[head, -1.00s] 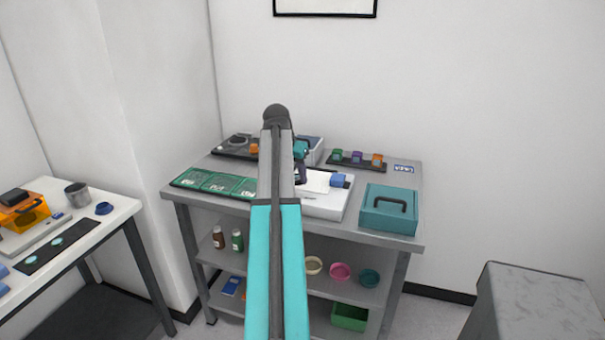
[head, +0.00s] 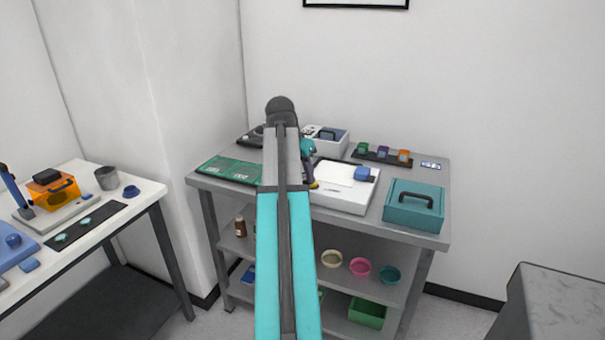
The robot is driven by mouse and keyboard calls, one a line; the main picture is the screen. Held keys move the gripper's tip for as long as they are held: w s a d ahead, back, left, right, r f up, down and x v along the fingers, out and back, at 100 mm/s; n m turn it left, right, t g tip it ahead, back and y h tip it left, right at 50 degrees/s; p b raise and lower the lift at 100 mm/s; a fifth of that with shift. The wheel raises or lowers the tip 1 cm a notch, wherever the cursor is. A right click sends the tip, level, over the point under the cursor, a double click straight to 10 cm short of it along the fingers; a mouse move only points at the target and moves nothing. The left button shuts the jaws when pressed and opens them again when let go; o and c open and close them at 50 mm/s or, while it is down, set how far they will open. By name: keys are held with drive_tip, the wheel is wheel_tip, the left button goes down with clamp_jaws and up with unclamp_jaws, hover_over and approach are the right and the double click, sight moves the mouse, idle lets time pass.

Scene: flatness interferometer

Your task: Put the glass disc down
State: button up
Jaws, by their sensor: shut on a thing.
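My gripper (head: 312,180) shows only in part beside my arm, above the grey bench and at the left edge of the white box-like unit. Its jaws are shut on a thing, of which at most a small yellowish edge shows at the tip. I take this to be the glass disc, but my arm hides most of it and its shape cannot be made out. I cannot tell whether it touches a surface below.
The grey bench (head: 411,233) carries a green panel mat (head: 230,170), a white unit (head: 345,198) with a blue block, a teal case (head: 414,205) and a dark rack (head: 370,157). A white table (head: 150,190) stands left, a grey block (head: 560,300) right.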

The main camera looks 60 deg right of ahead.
idle(0.3)
drive_tip(key=w+a+f+n+t+y, duration=0.15)
drive_tip(key=w+a+n, duration=0.35)
drive_tip(key=w+a, duration=0.85)
drive_tip(key=w+a+f+n+t, duration=0.15)
drive_tip(key=w+a+n, duration=0.35)
drive_tip(key=w+a, duration=0.85)
drive_tip(key=w+a+f+n+t+y, duration=0.1)
drive_tip(key=a+n, duration=0.3)
drive_tip(key=a, duration=1.4)
drive_tip(key=w+a+n+t+y, duration=0.1)
drive_tip(key=a+n, duration=0.4)
drive_tip(key=a, duration=1.3)
drive_tip(key=shift+w+f+n+y, duration=0.3)
drive_tip(key=shift+w+f+y, duration=0.15)
drive_tip(key=shift+w, duration=0.7)
